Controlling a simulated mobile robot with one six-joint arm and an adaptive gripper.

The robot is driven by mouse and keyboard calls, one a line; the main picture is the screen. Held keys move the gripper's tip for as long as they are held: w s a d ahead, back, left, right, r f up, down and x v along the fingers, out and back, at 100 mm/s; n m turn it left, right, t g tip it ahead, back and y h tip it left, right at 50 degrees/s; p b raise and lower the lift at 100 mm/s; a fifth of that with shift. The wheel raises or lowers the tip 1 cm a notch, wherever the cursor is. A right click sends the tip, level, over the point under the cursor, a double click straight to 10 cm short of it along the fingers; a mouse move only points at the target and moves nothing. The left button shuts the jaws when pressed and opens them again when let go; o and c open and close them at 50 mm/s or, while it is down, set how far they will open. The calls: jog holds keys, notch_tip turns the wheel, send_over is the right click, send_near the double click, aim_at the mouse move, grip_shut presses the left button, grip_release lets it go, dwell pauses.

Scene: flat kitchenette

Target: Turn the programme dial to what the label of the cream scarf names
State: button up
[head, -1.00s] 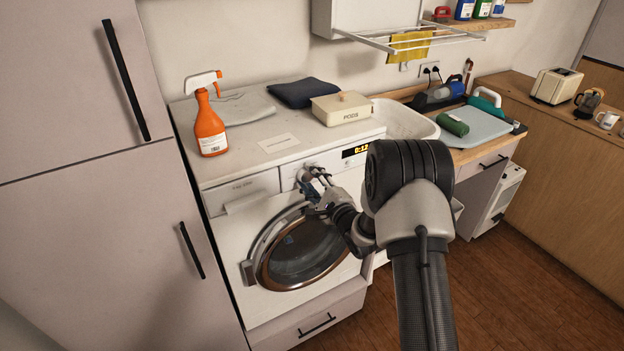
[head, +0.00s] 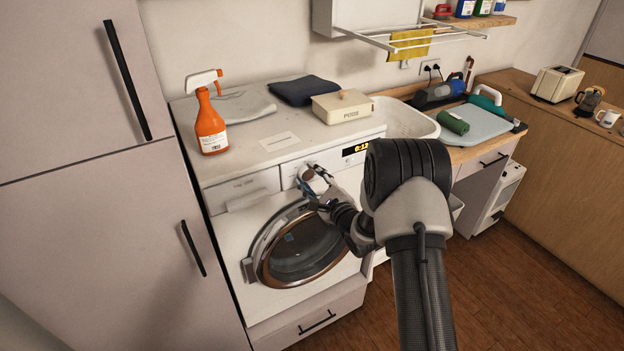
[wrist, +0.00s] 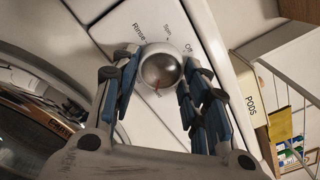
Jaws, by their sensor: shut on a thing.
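The programme dial (wrist: 160,70) is a round metallic knob on the washing machine's white front panel (wrist: 180,30). A red mark on it points toward the bottom of the wrist view. In the head view my gripper (head: 316,184) is at the panel, above the round door. A pale greyish folded cloth (head: 243,106) lies on the machine top; I cannot tell whether it is the cream scarf, and no readable label shows.
The machine top also holds an orange spray bottle (head: 211,125), a navy folded cloth (head: 303,91), a white card (head: 279,141) and a cream PODS box (head: 342,107). A lit display (head: 355,149) is right of the dial. A tall cabinet (head: 90,220) stands at left.

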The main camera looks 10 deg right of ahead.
jog(key=o, duration=1)
jog(key=v, duration=1.2)
jog(key=shift+r, duration=0.1)
